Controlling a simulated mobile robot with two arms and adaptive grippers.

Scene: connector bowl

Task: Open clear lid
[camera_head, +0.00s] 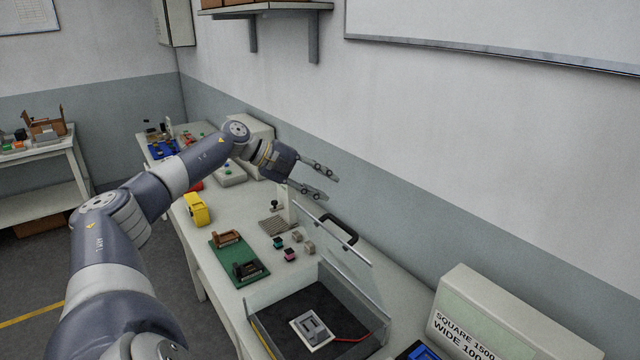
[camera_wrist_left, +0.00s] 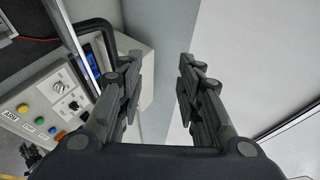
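The clear lid (camera_head: 350,246) stands raised at the back of a clear-walled box (camera_head: 268,328) in the head view; its see-through panel is hard to make out. A black handle (camera_head: 342,230) shows at its upper edge. My left gripper (camera_head: 330,185) is open and empty, above and behind the lid, near the wall. In the left wrist view the open fingers (camera_wrist_left: 155,85) have nothing between them, and a pale lid edge (camera_wrist_left: 75,42) runs along the left. Whether the gripper touches the lid is unclear.
Inside the box a grey fixture (camera_head: 312,330) with a red wire rests on a black mat. A green board (camera_head: 238,260), small connectors (camera_head: 290,254) and a yellow item (camera_head: 196,209) lie on the bench. A labelled control box (camera_head: 500,320) stands right. The wall is close behind.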

